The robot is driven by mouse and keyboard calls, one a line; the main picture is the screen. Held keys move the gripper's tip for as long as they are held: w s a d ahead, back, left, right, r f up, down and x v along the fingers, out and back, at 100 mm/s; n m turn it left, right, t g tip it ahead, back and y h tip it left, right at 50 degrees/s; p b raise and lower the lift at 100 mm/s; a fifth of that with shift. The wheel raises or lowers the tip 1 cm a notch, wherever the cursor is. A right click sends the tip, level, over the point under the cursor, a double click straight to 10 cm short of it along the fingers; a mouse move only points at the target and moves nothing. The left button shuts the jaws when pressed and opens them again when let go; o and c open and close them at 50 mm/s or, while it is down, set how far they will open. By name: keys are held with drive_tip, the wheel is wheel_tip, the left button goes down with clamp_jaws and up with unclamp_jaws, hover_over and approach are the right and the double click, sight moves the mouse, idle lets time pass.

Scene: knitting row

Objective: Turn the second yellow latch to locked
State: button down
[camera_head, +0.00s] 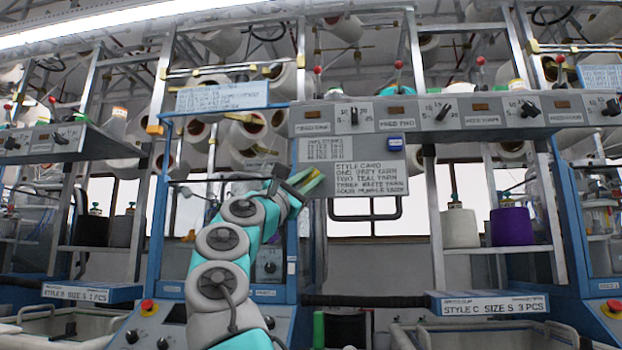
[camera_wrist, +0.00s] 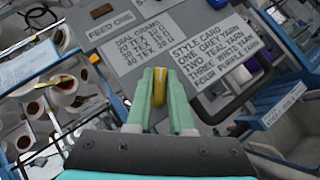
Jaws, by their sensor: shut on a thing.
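A yellow latch (camera_wrist: 158,92) sits between the two pale green fingers of my gripper (camera_wrist: 160,76) in the wrist view. The fingers are shut on it and cover its sides. In the head view my gripper (camera_head: 307,180) is at the left edge of the style card board, with a bit of yellow showing at its fingertips. Another yellow latch (camera_head: 241,117) is on the frame at the upper left, below the blue-edged card; it also shows in the wrist view (camera_wrist: 40,84). Which way the held latch points cannot be told.
The style card board (camera_head: 370,180) is right beside my gripper, under a grey dial panel (camera_head: 397,118). Yarn cones stand behind the frames, and a purple cone (camera_head: 511,226) is at the right. A blue label shelf (camera_head: 487,304) juts out at lower right.

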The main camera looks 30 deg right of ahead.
drive_tip(key=c, duration=0.8)
unclamp_jaws()
drive_tip(key=b+v, duration=0.3)
drive_tip(key=v, duration=0.5)
drive_tip(key=shift+d, duration=0.1)
